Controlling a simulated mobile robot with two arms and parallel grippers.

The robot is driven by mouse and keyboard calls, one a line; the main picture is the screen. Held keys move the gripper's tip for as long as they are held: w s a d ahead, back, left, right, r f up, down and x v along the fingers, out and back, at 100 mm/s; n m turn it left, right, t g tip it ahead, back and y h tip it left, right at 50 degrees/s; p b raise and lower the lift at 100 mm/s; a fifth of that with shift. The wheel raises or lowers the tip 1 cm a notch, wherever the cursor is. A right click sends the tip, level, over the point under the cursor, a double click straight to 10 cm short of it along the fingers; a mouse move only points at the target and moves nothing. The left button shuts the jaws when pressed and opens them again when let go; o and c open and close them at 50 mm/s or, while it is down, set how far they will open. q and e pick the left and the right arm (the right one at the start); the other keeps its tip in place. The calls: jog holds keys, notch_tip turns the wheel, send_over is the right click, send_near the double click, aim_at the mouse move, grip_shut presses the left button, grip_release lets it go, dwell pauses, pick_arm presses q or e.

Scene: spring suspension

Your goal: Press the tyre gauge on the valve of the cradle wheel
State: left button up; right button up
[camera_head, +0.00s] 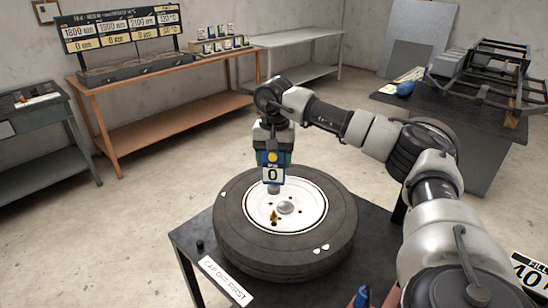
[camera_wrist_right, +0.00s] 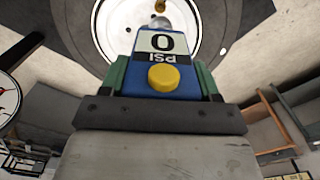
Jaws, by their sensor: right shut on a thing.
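The cradle wheel (camera_head: 230,238), a black tyre on a white rim (camera_head: 312,212), lies flat on a dark stand. Its brass valve (camera_head: 274,217) sticks up from the near part of the rim, and it also shows at the top of the right wrist view (camera_wrist_right: 160,6). My right gripper (camera_head: 273,160) is shut on the blue tyre gauge (camera_head: 273,174), above the rim. The gauge's grey tip points down, apart from the valve in the picture. The gauge shows 0 PSI and a yellow button (camera_wrist_right: 164,77) between the green fingers. My left gripper is not in view.
A small black cap (camera_head: 200,246) stands on the stand's left edge beside a "CAP OFF FIRST" label (camera_head: 226,280). A sign reading "40" (camera_head: 530,276) is at lower right. An orange bench (camera_head: 160,97) and a dark table with a frame (camera_head: 470,110) stand behind.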

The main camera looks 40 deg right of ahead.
aim_at(274, 182)
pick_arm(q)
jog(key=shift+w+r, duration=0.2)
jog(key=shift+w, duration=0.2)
pick_arm(e)
jog(key=shift+s+a+r, duration=0.1)
jog(key=shift+f+b, duration=1.6)
jog(key=shift+f, duration=1.25)
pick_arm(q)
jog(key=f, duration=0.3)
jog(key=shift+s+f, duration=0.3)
pick_arm(e)
jog(key=shift+f, duration=0.2)
pick_arm(q)
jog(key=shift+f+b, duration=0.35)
jog(key=shift+b, duration=0.05)
pick_arm(e)
jog(key=shift+f, duration=0.55)
jog(key=shift+r, duration=0.1)
jog(key=shift+s+f, duration=0.1)
jog(key=shift+f, duration=0.15)
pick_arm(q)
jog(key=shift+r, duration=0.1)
